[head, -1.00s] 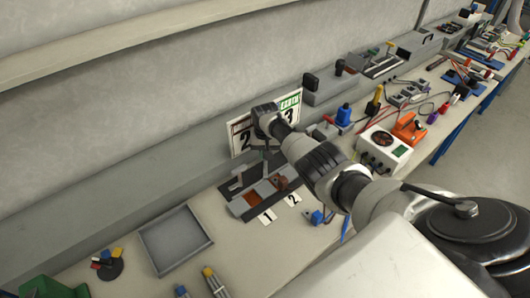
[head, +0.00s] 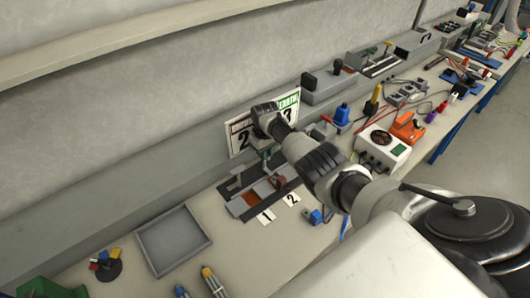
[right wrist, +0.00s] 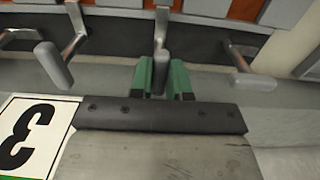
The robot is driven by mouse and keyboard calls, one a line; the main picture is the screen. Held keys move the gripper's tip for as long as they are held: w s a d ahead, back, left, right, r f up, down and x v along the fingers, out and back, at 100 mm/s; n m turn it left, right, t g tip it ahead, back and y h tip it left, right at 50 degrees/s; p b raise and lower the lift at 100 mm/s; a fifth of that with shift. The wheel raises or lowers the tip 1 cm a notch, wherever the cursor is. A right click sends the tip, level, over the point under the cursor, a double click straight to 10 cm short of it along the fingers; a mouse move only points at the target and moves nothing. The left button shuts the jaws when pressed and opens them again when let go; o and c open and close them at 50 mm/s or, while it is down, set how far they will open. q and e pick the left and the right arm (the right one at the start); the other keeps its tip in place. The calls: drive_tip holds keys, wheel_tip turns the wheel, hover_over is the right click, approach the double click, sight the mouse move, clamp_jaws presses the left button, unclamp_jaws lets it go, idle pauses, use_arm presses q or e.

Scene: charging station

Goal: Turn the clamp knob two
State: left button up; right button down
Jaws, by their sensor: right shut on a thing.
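The clamp fixture (head: 241,207) is a dark base with grey and orange-brown blocks on the bench, with cards 1 (head: 266,216) and 2 (head: 291,200) in front. In the right wrist view, three grey clamp handles show: a left one (right wrist: 52,65), a middle one (right wrist: 161,66) and a right one (right wrist: 252,80). My right gripper (right wrist: 161,80) has green fingers, one on each side of the middle handle, and is shut on it. My left gripper is not in view.
A numbered sign (head: 240,136) stands behind the clamps, close to my right wrist. An empty grey tray (head: 150,258) lies to the left. A blue-topped part (head: 317,216) and a white meter box (head: 384,151) stand to the right. The wall closes off the back.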

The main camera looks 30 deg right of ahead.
drive_tip(key=shift+r, duration=0.1)
idle(0.4)
drive_tip(key=c, duration=1.1)
unclamp_jaws()
drive_tip(key=shift+r, duration=0.4)
wheel_tip(320, 180, up, 10)
drive_tip(key=shift+f, duration=0.1)
